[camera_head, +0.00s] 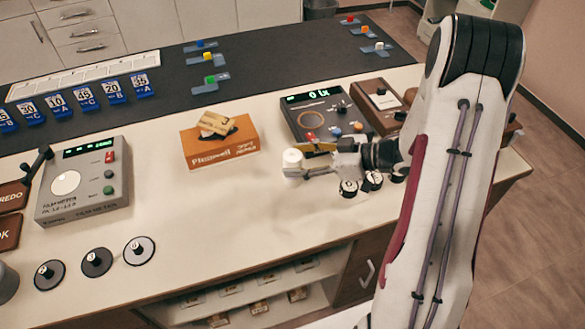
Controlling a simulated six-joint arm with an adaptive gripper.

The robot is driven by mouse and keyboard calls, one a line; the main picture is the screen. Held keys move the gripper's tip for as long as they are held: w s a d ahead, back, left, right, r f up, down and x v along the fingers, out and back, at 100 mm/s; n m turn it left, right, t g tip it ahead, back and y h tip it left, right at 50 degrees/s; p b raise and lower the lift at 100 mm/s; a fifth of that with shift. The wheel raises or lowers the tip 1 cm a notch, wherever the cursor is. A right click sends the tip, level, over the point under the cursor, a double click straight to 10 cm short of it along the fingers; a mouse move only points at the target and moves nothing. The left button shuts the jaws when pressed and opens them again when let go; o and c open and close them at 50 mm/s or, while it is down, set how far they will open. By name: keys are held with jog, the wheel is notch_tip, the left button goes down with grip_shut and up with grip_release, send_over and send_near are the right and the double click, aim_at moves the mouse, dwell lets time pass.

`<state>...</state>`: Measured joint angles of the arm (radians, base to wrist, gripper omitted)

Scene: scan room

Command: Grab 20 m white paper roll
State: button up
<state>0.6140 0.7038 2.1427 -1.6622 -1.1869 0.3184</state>
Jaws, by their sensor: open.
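A small white cylinder (292,159), which looks like a white paper roll, stands on the cream counter right of the orange box. Any length marking on it is too small to read. My gripper (308,160) reaches in from the right, low over the counter, with its fingers pointing left. It is open, and its fingertips are at the white cylinder. I cannot tell whether they touch it or how far they reach around it. My arm hides part of the counter's right side.
An orange box (220,145) with a tan item on top stands left of the gripper. A grey console (315,112) with a green display is just behind. Small dark-sided round pieces (348,187) sit below the gripper. A grey meter (84,182) and flat discs (96,262) are left.

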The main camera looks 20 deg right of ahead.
jog(key=shift+x, duration=1.1)
jog(key=c, duration=1.3)
